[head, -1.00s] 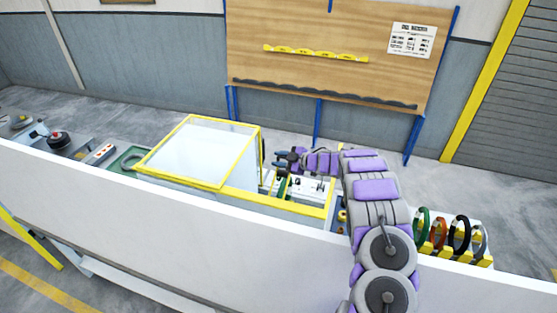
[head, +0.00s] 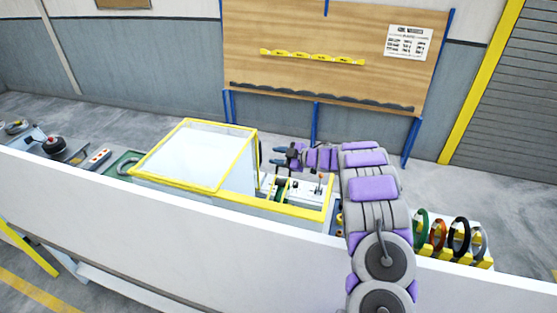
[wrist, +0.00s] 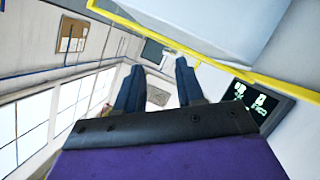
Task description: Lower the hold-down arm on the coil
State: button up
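The wrapping machine (head: 292,209) is yellow-edged and partly hidden behind the white wall. A green ring-like part (head: 281,189), perhaps the coil, shows small inside its open bay. A small upright piece with an orange top (head: 320,178) stands on the white deck to the right; I cannot tell whether it is the hold-down arm. My gripper (head: 279,156) is above the bay's far side, right of the clear guard (head: 198,155). In the wrist view my gripper (wrist: 158,82) has its blue fingers apart with nothing between them. No coil or hold-down arm is recognizable there.
A white wall (head: 150,205) crosses in front of the machine. Coloured rings stand on a yellow rack (head: 455,254) to the right. The guard's yellow rail (wrist: 200,55) and a dark screen (wrist: 258,104) are close to my fingers in the wrist view.

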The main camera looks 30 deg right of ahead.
jog(key=s+a+r+b, duration=0.1)
jog(key=s+a+b, duration=0.2)
jog(key=s, duration=1)
jog(key=shift+s+a, duration=0.25)
jog(key=shift+a, duration=0.45)
jog(key=shift+s, duration=0.15)
